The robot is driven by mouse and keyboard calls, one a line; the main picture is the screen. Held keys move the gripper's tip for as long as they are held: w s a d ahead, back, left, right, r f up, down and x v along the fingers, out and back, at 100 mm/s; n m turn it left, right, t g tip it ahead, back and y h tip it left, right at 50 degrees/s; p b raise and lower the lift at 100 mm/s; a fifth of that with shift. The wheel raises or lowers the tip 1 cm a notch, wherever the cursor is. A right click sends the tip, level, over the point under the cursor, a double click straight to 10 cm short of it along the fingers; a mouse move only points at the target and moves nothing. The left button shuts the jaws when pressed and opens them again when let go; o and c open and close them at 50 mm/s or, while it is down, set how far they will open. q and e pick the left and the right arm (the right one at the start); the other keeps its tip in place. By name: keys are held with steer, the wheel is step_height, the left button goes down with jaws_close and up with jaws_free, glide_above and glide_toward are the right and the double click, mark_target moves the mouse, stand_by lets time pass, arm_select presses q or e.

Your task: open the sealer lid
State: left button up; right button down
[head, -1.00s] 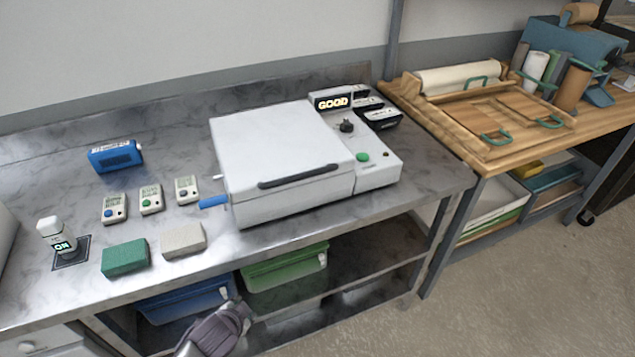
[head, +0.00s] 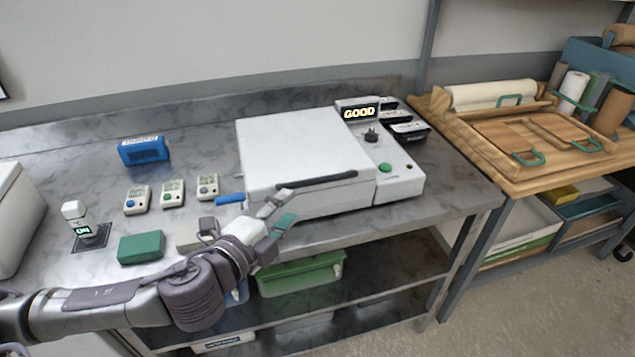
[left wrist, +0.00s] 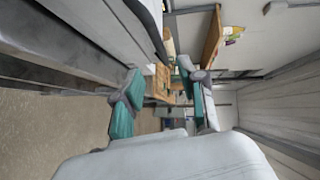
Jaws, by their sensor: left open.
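The sealer is a white box on the steel bench, with its flat white lid (head: 295,145) shut. A dark bar handle (head: 325,183) runs along the lid's front edge. My left gripper (head: 281,208) is open and empty, just in front of the sealer's front face, near the left end of the handle. One finger overlaps the handle's left end in the head view; I cannot tell whether they touch. In the left wrist view, the two teal-padded fingers (left wrist: 160,96) stand apart with nothing held between them. My right gripper is not in view.
The sealer's control side has a black knob (head: 371,135), a green button (head: 384,167) and a GOOD display (head: 358,112). A blue lever (head: 230,199) sticks out at its left. Small meters, a green block (head: 141,247) and a partly hidden grey block stand left. A wooden table (head: 530,180) is at right.

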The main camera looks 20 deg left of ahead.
mark_target(314, 183)
arm_select(q)
steer(key=p+x, duration=0.2)
steer(key=x, duration=0.9)
steer(key=shift+w, duration=0.1)
steer(key=shift+w+f+p, duration=0.1)
steer(key=shift+w+p, duration=0.2)
steer(key=shift+w, duration=0.2)
jaws_close()
